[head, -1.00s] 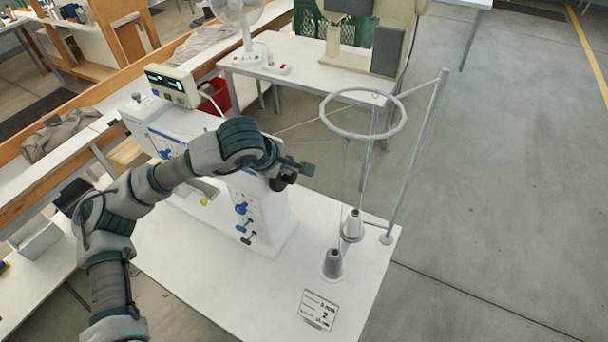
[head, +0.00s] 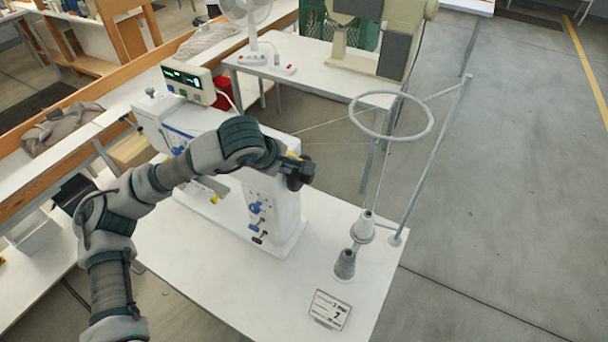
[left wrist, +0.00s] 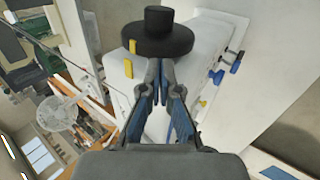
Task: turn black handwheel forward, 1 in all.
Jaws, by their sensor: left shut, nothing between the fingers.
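My right gripper is not in view.
A thread stand with a white ring (head: 391,134) and two cones (head: 345,263) stands right of the press. A small card (head: 329,309) lies on the white table (head: 235,300). A display box (head: 188,82) sits on the press. The table front is mostly clear.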

